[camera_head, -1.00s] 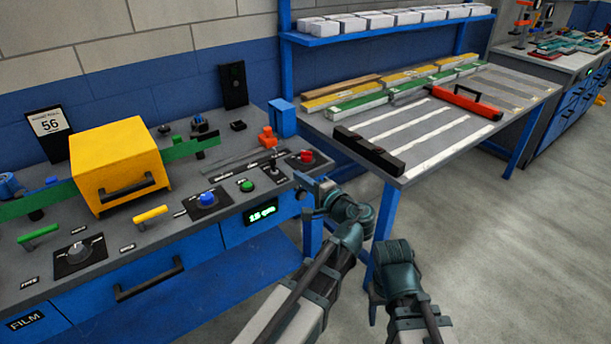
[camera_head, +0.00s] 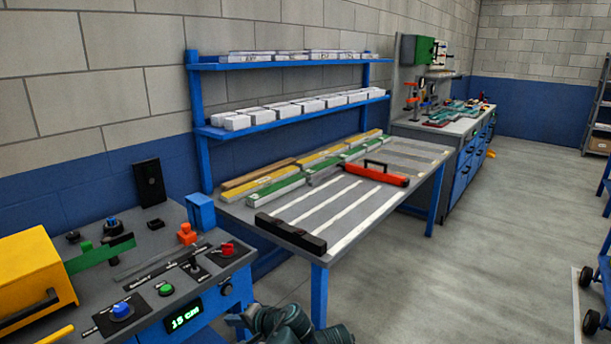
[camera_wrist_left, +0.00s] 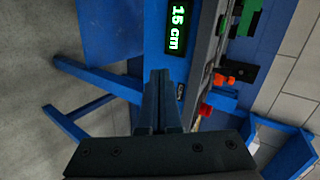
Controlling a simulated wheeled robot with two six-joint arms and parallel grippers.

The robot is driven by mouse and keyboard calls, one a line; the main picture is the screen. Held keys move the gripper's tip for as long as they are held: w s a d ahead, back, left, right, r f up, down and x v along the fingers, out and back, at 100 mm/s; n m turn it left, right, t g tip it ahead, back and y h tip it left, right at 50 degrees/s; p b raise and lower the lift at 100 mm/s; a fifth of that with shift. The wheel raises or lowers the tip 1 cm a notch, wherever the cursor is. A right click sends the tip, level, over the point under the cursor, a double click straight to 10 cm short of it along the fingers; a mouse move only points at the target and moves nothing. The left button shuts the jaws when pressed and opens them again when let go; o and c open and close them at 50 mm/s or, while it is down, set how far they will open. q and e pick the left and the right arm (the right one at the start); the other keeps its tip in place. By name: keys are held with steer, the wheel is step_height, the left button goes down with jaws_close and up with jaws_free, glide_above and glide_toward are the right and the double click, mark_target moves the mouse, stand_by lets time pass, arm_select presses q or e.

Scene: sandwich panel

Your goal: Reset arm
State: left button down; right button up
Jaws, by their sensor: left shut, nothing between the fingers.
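My left gripper (camera_head: 236,322) shows small at the bottom edge of the head view, beside the front of the control bench. In the left wrist view its two fingers (camera_wrist_left: 158,102) lie together with nothing between them. They are near the bench's blue front, close to the green 15 cm display (camera_wrist_left: 177,30). Dark teal arm parts of mine fill the bottom middle of the head view. My right gripper does not show.
The control bench (camera_head: 150,245) has a yellow box (camera_head: 35,270), a blue knob (camera_head: 122,310) and a red button (camera_head: 227,249). Open floor (camera_head: 460,280) lies right; a blue cart (camera_head: 598,300) stands at the edge.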

arm_select(q)
steer(key=s+d+f+n+g+h, duration=0.1)
steer(key=s+d+f+g+h, duration=0.65)
steer(key=s+d, duration=0.6)
step_height(320, 180, up, 13)
steer(key=s+t+h+p, duration=0.1)
steer(key=p, duration=1.5)
steer(key=shift+s+d+r, duration=0.15)
steer(key=shift+s+r, duration=0.05)
steer(key=shift+s, duration=0.1)
